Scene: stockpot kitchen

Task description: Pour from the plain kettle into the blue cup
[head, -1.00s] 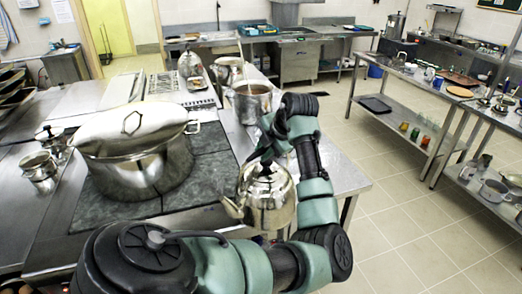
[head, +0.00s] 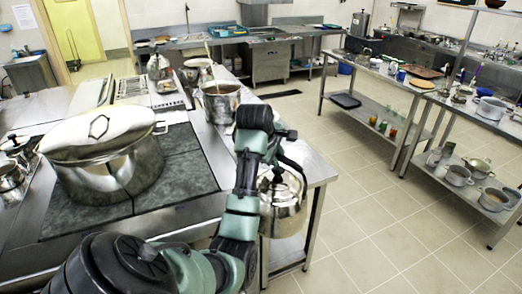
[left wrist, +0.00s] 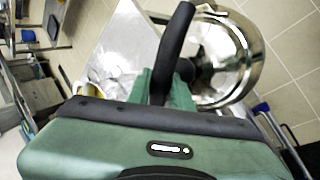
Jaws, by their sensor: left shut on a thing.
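The plain steel kettle (head: 284,208) hangs from my left gripper (head: 274,168), which is shut on its handle. A small blue cup (head: 401,75) seems to stand on the right-hand table, far off and hard to make out. My right gripper is not in view.
A big lidded stockpot (head: 105,165) stands on the stove (head: 190,170) at the left. An open pot (head: 219,103) is on the counter behind my arm. The right-hand table (head: 440,95) has lower shelves with glasses and pots. Tiled floor (head: 365,190) between counter and table is clear.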

